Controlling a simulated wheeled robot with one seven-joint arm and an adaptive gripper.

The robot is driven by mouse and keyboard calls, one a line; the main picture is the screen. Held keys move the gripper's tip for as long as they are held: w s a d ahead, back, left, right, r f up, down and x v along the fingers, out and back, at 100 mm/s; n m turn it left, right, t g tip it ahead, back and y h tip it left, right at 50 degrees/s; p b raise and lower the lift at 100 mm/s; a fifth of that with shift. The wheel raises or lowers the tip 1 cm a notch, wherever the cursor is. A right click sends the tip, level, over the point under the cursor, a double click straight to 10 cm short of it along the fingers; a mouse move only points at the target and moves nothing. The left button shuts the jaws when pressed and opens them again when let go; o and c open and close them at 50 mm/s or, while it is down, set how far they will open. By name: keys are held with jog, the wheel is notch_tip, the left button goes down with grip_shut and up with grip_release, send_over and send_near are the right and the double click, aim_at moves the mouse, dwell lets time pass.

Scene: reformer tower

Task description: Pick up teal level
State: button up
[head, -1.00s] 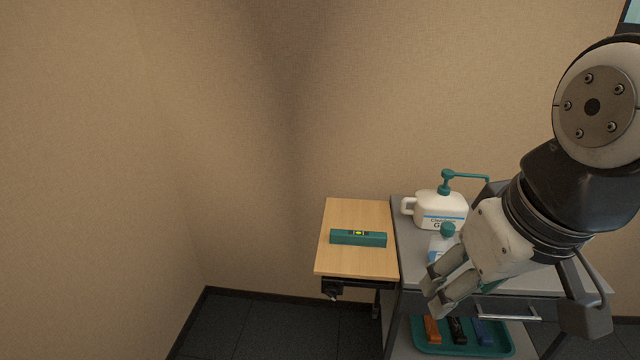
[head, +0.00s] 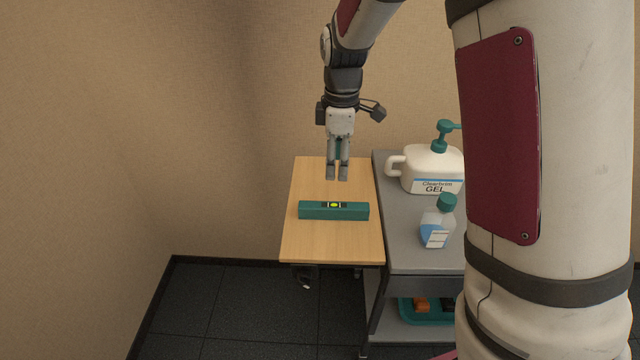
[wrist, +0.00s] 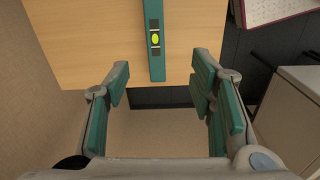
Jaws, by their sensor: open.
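The teal level (head: 333,211) is a short bar with a yellow-green vial in its middle. It lies flat on the small wooden side shelf (head: 331,244). In the wrist view the level (wrist: 153,62) runs up and down at the top centre, past the gap between the fingers. My gripper (head: 337,178) points down above the shelf and looks just behind the level in the head view. Its jaws (wrist: 160,95) are open and empty, one on each side, apart from the level.
A white gel pump bottle (head: 432,170) and a smaller teal-capped bottle (head: 438,222) stand on the grey cart top (head: 402,242) right of the shelf. A teal tray (head: 408,316) with several items sits below. My arm hides the cart's right side.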

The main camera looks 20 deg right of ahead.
jog(key=w+f, duration=0.2)
send_over(334, 205)
jog(key=shift+n, duration=0.3)
jog(key=f, duration=0.8)
jog(key=shift+w, duration=0.35)
jog(key=shift+s+f+b, duration=0.15)
jog(key=shift+s+f, duration=0.05)
jog(key=shift+f, duration=1.15)
jog(key=shift+s+f+b, duration=0.15)
jog(key=shift+f, duration=1.2)
jog(key=shift+c, duration=0.2)
grip_shut()
